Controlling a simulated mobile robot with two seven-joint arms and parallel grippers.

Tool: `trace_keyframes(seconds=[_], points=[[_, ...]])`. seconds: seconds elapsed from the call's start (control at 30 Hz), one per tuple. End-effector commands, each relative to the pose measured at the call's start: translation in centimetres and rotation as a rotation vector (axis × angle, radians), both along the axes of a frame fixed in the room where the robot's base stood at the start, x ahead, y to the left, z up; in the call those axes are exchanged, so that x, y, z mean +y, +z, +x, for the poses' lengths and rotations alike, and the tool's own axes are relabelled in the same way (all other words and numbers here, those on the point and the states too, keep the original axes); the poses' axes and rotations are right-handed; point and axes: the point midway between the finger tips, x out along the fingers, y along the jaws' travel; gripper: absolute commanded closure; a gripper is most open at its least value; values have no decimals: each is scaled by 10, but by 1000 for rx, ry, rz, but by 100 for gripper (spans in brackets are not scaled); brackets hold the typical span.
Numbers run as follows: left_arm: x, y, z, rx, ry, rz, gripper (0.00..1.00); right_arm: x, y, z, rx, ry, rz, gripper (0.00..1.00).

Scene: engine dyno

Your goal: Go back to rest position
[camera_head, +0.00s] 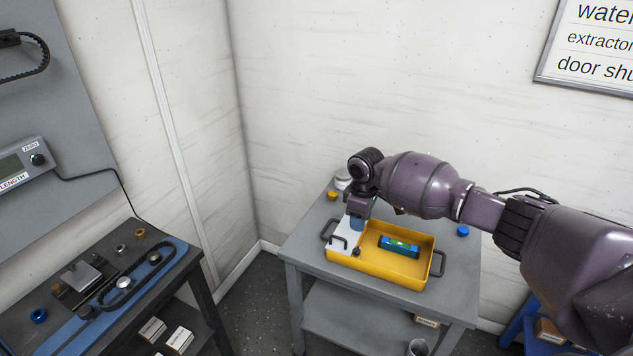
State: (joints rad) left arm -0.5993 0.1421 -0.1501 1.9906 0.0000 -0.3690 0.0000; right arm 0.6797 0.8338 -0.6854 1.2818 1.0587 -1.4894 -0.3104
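My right arm reaches in from the right edge. My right gripper (357,222) points down over the left end of a yellow tray (388,272). Something bluish shows at its fingertips, but it is too small to tell whether that is a finger or a held thing. The gap between the fingers cannot be made out. The tray sits on a grey table and has dark handles at both ends. A blue piece with a green and yellow middle (399,246) lies in the tray, apart from the gripper. My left gripper is not in view.
The grey table (310,254) holds a yellow ring (332,195), a white round piece (343,178) and a blue cap (462,231). A bench with a blue rail (75,338) stands at the left. White walls close off the corner behind. Dark floor lies between bench and table.

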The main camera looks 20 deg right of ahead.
Motion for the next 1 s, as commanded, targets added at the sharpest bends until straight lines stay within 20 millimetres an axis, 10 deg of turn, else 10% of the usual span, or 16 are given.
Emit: trace_keyframes(seconds=[0.37,0.63,1.0], points=[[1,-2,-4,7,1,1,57,5,6,27,-175,-38,0,63],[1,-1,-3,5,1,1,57,62,49,76,-605,23,68,63],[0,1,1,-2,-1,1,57,149,40,32,-1013,29,316,63]])
